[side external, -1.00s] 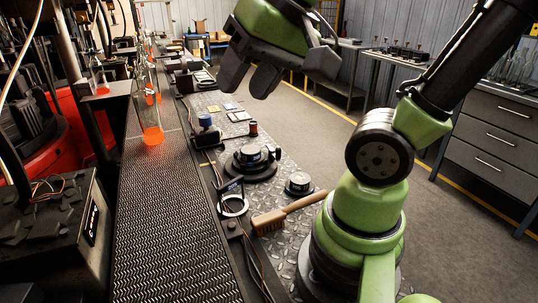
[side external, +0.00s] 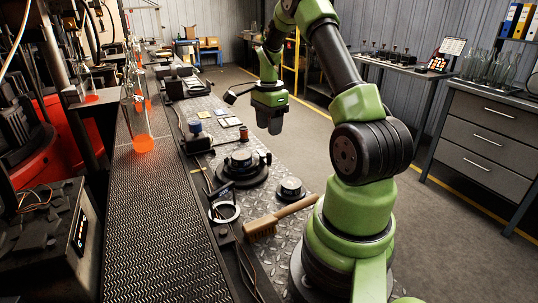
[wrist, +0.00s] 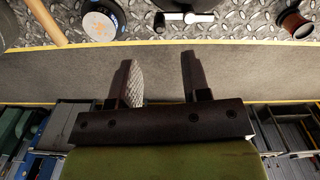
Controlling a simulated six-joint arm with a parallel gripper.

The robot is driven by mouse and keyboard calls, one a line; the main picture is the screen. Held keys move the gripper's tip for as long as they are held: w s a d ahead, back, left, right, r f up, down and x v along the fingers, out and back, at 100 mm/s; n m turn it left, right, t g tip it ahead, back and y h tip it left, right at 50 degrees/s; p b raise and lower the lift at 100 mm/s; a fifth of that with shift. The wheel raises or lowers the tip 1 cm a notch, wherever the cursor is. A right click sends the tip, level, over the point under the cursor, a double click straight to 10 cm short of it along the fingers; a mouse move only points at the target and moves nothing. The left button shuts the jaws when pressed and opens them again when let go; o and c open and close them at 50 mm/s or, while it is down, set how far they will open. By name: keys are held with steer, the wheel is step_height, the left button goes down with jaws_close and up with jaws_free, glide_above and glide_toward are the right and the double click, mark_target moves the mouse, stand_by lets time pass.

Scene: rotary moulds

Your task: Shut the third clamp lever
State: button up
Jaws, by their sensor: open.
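My gripper (side external: 273,128) hangs over the floor just right of the metal-plate bench, in the side external view. In the wrist view my gripper (wrist: 158,68) has its two fingers apart with nothing between them. A small white-handled lever (wrist: 190,17) with a dark knob lies on the plate at the top of the wrist view, beyond the fingers and apart from them. I cannot tell whether it is a clamp lever. Several small dark upright fittings (side external: 388,50) stand on the back right table, too small to tell their lever positions. I cannot tell which lever is third.
The bench holds a black round fixture (side external: 242,167), a smaller round part (side external: 291,189), a wooden brush (side external: 283,215) and a dark red spool (side external: 243,133). A drawer cabinet (side external: 487,130) stands right. The floor between is clear.

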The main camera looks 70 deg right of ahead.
mark_target(269, 154)
step_height(269, 154, down, 9)
steer(key=shift+a+f, duration=0.1)
steer(key=shift+f, duration=0.05)
stand_by(0.4)
jaws_close()
